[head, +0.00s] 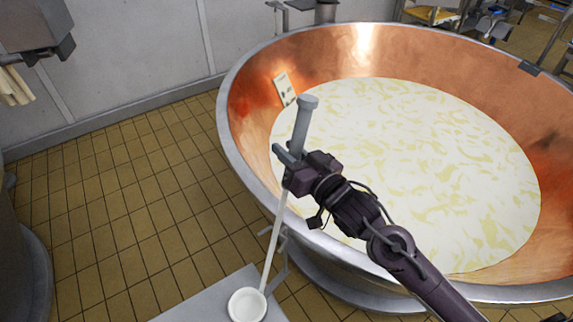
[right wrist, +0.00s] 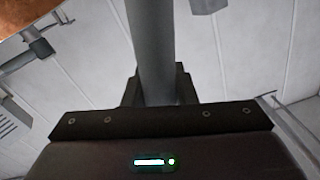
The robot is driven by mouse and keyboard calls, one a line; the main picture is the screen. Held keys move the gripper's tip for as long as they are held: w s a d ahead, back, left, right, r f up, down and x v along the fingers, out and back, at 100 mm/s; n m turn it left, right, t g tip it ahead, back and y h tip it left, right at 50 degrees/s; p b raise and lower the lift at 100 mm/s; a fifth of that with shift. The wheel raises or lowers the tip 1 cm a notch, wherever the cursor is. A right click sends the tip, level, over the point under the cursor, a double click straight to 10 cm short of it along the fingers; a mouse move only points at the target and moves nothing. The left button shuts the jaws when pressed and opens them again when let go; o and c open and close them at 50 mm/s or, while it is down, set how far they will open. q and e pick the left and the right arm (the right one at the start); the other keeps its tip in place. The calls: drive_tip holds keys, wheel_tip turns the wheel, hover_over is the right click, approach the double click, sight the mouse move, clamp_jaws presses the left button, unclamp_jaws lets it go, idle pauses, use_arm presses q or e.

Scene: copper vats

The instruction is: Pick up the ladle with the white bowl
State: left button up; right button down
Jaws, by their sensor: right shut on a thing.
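The ladle has a grey handle top (head: 304,122), a long thin white shaft (head: 275,232) and a white bowl (head: 247,305) at its lower end. My right gripper (head: 290,160) is shut on the ladle's grey handle, just below its wider top. The ladle hangs slightly tilted, with its bowl low over or on a grey surface (head: 205,305); I cannot tell whether they touch. In the right wrist view the grey handle (right wrist: 152,50) stands between the fingers (right wrist: 158,88). My left gripper is not in view.
A large copper vat (head: 245,90) holding pale yellowish-white liquid (head: 420,170) stands to the right, close beside the ladle. My right arm reaches across its rim. A tiled floor (head: 120,210) lies open at the left. A grey wall unit (head: 35,25) hangs at the upper left.

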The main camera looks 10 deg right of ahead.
wheel_tip(320, 180, up, 26)
drive_tip(key=p, duration=0.9)
drive_tip(key=shift+r+p, duration=0.15)
drive_tip(key=shift+p, duration=0.2)
